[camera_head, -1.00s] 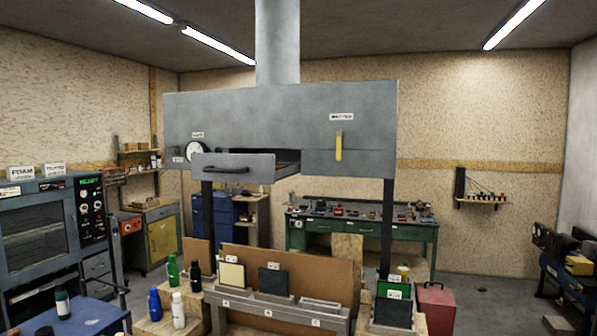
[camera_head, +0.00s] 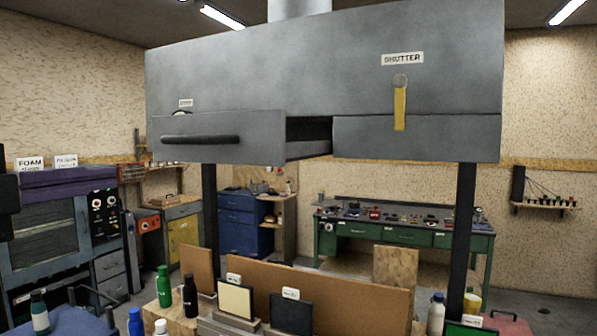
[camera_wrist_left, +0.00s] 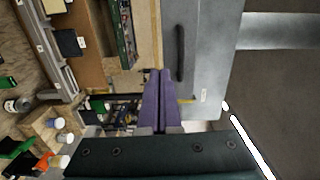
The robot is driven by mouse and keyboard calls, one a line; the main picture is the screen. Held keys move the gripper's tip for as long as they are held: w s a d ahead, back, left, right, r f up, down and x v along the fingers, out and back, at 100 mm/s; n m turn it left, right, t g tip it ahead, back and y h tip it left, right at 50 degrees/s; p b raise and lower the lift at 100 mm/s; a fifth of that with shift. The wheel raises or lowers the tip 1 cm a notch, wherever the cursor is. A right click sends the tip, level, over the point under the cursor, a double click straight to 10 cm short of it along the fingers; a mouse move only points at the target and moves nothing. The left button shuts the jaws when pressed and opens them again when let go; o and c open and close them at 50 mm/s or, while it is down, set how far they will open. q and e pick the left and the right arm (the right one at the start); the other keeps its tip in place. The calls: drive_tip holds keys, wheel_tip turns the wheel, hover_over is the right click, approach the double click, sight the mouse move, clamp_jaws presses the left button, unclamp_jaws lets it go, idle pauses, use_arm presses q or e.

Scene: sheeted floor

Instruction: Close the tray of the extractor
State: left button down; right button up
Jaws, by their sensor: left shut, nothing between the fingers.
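The extractor (camera_head: 330,60) is a large grey metal hood on dark posts, filling the upper middle of the head view. Its tray (camera_head: 218,152) sticks out toward me at the lower left, with a dark bar handle (camera_head: 200,139) across its front. A dark gap shows at the tray's right side. My left gripper (camera_head: 112,174) comes in from the left edge with purple fingers, shut and empty, left of the tray and apart from it in that view. In the left wrist view its fingertips (camera_wrist_left: 160,72) appear beside the grey front and handle (camera_wrist_left: 180,52). My right gripper is not in view.
A yellow shutter lever (camera_head: 400,108) hangs on the hood's right front. Below stand bottles (camera_head: 163,285), a wooden board (camera_head: 335,290) and panels. A blue-grey oven (camera_head: 45,240) is at left, a green workbench (camera_head: 400,236) behind.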

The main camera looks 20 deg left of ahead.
use_arm(q)
drive_tip(key=w, duration=0.1)
drive_tip(key=p, duration=0.6)
approach(205, 162)
drive_tip(key=shift+m+h, duration=0.3)
drive_tip(key=shift+m, duration=0.1)
drive_tip(key=w, duration=0.5)
drive_tip(key=shift+r, duration=0.2)
drive_tip(key=shift+w+f, duration=0.25)
drive_tip(key=shift+w, duration=0.65)
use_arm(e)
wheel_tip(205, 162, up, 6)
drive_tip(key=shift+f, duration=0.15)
use_arm(q)
drive_tip(key=shift+w+f, duration=0.1)
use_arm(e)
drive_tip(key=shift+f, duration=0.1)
